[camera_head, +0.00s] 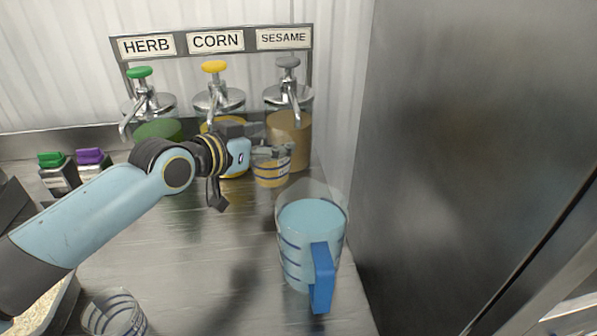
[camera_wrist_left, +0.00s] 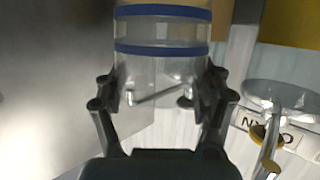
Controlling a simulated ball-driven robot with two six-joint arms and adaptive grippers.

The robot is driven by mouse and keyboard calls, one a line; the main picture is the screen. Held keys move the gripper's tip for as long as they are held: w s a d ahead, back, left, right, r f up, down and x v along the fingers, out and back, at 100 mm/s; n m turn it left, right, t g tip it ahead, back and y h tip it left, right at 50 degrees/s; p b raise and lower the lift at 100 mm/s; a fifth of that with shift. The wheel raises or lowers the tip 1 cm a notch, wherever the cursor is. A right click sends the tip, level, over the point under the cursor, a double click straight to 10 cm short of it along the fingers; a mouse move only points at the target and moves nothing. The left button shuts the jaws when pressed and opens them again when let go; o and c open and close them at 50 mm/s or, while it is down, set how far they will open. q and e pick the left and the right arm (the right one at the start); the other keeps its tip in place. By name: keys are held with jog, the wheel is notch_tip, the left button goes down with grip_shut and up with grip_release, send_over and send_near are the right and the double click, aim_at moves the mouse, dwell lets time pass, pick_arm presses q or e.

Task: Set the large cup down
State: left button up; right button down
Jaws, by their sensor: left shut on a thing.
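My left gripper (camera_head: 272,152) is shut around a clear cup (camera_head: 271,174) with blue bands, which I take to be the large cup. It stands upright in front of the sesame dispenser and looks amber inside. In the left wrist view the cup (camera_wrist_left: 162,48) sits between the two fingers (camera_wrist_left: 160,92), with amber at the picture's top edge. Whether its base touches the counter (camera_head: 190,255) cannot be told. My right gripper is not in view.
A blue-filled jug (camera_head: 296,262) with a blue handle stands nearer, by the right wall (camera_head: 465,150). Herb (camera_head: 158,130), corn (camera_head: 237,122) and sesame (camera_head: 300,128) dispensers line the back. Another clear cup (camera_head: 113,313) stands front left. The middle counter is clear.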

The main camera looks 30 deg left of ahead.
aim_at(288, 139)
pick_arm(q)
jog(key=w+d, duration=0.2)
jog(key=d, duration=0.1)
jog(key=shift+w+r, duration=0.1)
jog(key=shift+w, duration=0.1)
jog(key=f, duration=0.4)
jog(key=d+f, duration=0.1)
jog(key=f, duration=0.1)
jog(key=shift+w+f+b, duration=0.25)
jog(key=shift+w+b, duration=0.1)
jog(key=shift+w+d+f, duration=0.15)
jog(key=shift+d+f, duration=0.05)
jog(key=shift+f, duration=0.15)
